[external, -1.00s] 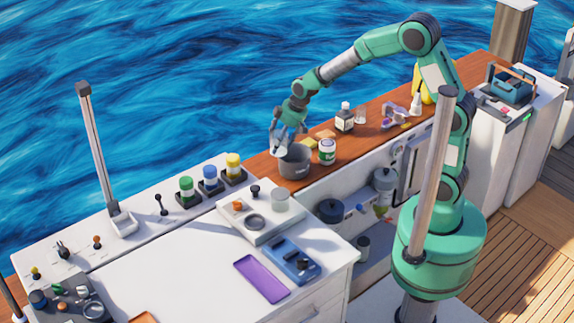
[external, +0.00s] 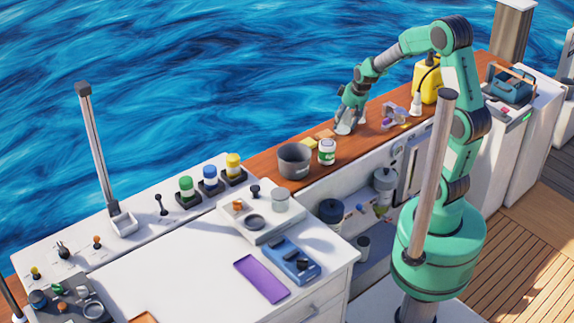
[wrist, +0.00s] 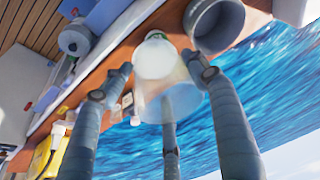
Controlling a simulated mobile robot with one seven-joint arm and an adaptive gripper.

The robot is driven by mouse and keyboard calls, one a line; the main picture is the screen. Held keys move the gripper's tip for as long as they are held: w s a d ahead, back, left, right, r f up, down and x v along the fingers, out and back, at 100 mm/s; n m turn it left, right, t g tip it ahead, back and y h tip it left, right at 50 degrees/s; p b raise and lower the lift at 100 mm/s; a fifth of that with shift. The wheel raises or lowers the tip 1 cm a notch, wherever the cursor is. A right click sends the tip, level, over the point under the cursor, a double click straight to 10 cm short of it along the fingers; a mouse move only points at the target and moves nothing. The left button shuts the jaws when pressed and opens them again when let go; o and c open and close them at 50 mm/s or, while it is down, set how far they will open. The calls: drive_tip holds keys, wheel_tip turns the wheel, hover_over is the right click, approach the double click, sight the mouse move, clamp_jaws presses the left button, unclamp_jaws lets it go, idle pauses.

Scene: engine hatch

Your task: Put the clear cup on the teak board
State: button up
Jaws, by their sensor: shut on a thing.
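My gripper (external: 347,124) is low over the brown wooden counter (external: 263,166), to the right of the white-and-green jar. In the wrist view its fingers (wrist: 168,92) are shut around a clear cup (wrist: 178,101). The white jar top shows behind the cup. In the external view the cup is hard to make out among the fingers, and I cannot tell whether it touches the counter. A small tan board (external: 143,317) shows at the bottom edge; I cannot tell whether this or the counter is the teak board.
A grey pot (external: 294,161) and the white-and-green jar (external: 327,152) stand left of my gripper. Flat tan pieces (external: 315,138) lie behind them. A purple-and-white item (external: 394,115) and a yellow jug (external: 427,80) are to the right. Another translucent cup (external: 280,200) stands on the white tray.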

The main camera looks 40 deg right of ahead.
drive_tip(key=s+d+f+m, duration=0.1)
drive_tip(key=s+d+m, duration=0.1)
drive_tip(key=s+d, duration=0.3)
drive_tip(key=d, duration=0.4)
drive_tip(key=shift+s+d+h, duration=0.25)
drive_tip(key=shift+h, duration=0.15)
wheel_tip(320, 180, down, 17)
drive_tip(key=shift+w+a+f, duration=0.1)
drive_tip(key=shift+w+f, duration=0.05)
drive_tip(key=shift+w+d+f, duration=0.25)
drive_tip(key=shift+w+d, duration=0.45)
drive_tip(key=shift+w, duration=1.9)
drive_tip(key=shift+w+d+f, duration=0.2)
drive_tip(key=shift+w+d, duration=0.55)
drive_tip(key=shift+w, duration=1.8)
drive_tip(key=shift+w+d+f, duration=0.25)
drive_tip(key=shift+w+d, duration=0.45)
drive_tip(key=shift+w, duration=1.9)
drive_tip(key=shift+f, duration=0.1)
drive_tip(key=shift+f+b, duration=0.5)
drive_tip(key=shift+f, duration=1.2)
drive_tip(key=shift+f, duration=0.15)
